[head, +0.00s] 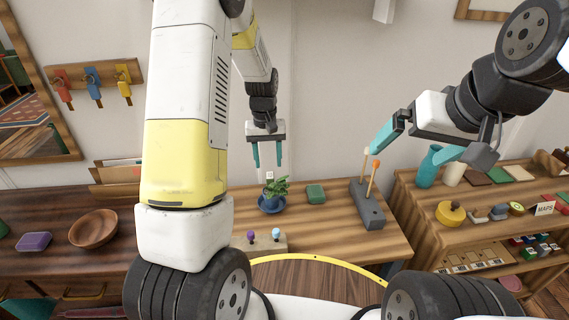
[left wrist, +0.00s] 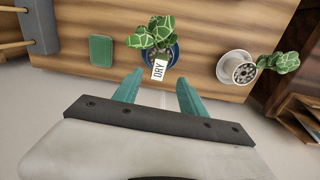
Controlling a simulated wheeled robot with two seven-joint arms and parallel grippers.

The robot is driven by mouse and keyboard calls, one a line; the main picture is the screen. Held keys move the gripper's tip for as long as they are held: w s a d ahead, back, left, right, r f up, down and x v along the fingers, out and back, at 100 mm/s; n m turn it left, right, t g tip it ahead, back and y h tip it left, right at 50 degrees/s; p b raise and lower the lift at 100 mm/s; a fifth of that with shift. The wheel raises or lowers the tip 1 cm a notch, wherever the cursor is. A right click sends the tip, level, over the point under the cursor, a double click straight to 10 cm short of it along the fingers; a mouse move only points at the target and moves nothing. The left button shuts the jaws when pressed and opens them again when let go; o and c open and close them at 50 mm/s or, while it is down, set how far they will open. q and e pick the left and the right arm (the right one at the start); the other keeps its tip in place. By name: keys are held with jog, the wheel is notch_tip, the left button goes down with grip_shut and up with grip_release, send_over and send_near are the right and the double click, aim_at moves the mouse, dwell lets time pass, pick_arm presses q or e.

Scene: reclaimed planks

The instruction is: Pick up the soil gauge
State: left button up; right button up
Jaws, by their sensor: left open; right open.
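The soil gauge (head: 269,174) is a small white tag standing at a leafy plant in a blue pot (head: 270,203) on the wooden table. In the left wrist view the gauge (left wrist: 159,69) reads "DRY" and stands in front of the leaves, at the near side of the blue pot (left wrist: 173,58). My left gripper (head: 266,165) is open and empty, pointing down just above the gauge. In the left wrist view its teal fingertips (left wrist: 157,76) lie on either side of the tag, apart from it. My right gripper (head: 404,153) is open and empty, raised at the right.
A green block (head: 316,194) and a grey holder with two sticks (head: 367,207) stand right of the pot. A white pot (left wrist: 232,68) with a plant shows in the left wrist view. A stand with knobs (head: 262,243) is nearer me. A shelf (head: 415,205) is at right.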

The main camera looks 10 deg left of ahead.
aim_at(270, 176)
pick_arm(q)
jog(key=f, duration=0.7)
jog(key=shift+s+d+f, duration=0.1)
jog(key=shift+d, duration=0.1)
grip_shut()
